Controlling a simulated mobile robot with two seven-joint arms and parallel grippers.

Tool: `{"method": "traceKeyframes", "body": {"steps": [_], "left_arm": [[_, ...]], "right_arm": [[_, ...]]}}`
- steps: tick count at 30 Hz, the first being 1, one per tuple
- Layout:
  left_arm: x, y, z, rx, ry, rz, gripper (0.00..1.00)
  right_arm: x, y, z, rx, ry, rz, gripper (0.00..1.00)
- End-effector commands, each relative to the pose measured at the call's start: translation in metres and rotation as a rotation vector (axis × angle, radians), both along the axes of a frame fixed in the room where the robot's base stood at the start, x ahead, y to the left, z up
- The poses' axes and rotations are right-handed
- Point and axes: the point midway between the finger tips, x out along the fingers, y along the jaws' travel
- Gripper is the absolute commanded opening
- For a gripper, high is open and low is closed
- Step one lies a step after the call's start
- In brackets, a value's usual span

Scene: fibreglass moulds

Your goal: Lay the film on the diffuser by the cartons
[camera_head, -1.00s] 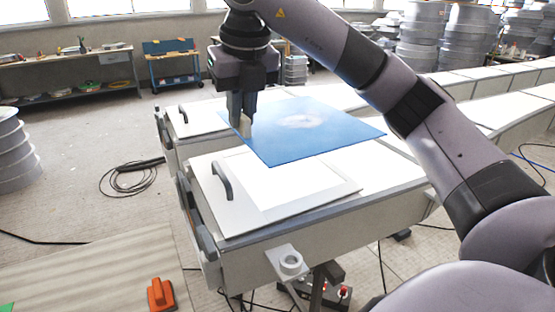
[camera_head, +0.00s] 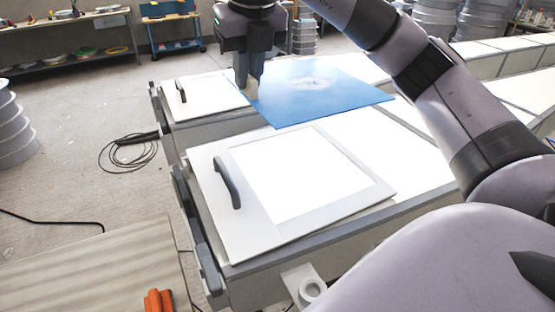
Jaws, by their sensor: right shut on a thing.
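The film is a thin blue sheet (camera_head: 320,95) with a pale patch near its far side. My right gripper (camera_head: 251,88) is shut on its left edge and holds it roughly flat. Two white framed diffusers with dark handles lie on the grey bench units. The near diffuser (camera_head: 310,175) is fully in sight and bare. The far diffuser (camera_head: 208,95) lies to the left of the film, with its right end near the gripper. I see no cartons, so I cannot tell which diffuser is by them. My left gripper is out of view.
A wooden-topped table (camera_head: 90,270) with an orange object (camera_head: 158,300) is at the lower left. A coiled black cable (camera_head: 128,152) lies on the floor. Grey stacked rings (camera_head: 15,130) stand at the left edge. A white bracket (camera_head: 305,288) juts from the near unit's front.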

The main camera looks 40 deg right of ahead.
Motion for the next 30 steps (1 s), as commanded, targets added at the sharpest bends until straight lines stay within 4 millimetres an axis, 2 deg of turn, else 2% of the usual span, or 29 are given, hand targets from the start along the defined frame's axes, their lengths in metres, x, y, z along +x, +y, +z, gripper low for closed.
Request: {"method": "traceKeyframes", "body": {"steps": [3,11,18,26,30], "left_arm": [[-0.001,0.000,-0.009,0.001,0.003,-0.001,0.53],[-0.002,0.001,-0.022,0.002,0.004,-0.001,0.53],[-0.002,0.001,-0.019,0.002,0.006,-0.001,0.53],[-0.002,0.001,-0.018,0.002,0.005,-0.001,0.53],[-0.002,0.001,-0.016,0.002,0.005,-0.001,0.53]], "right_arm": [[-0.001,0.000,-0.027,0.000,0.006,0.000,0.00],[-0.001,0.000,-0.078,0.001,0.007,0.001,0.00],[-0.001,-0.001,-0.129,-0.001,0.004,-0.002,0.00],[-0.001,0.000,-0.155,-0.001,0.003,-0.002,0.00],[-0.001,-0.001,-0.177,-0.001,0.005,-0.001,0.00]]}}
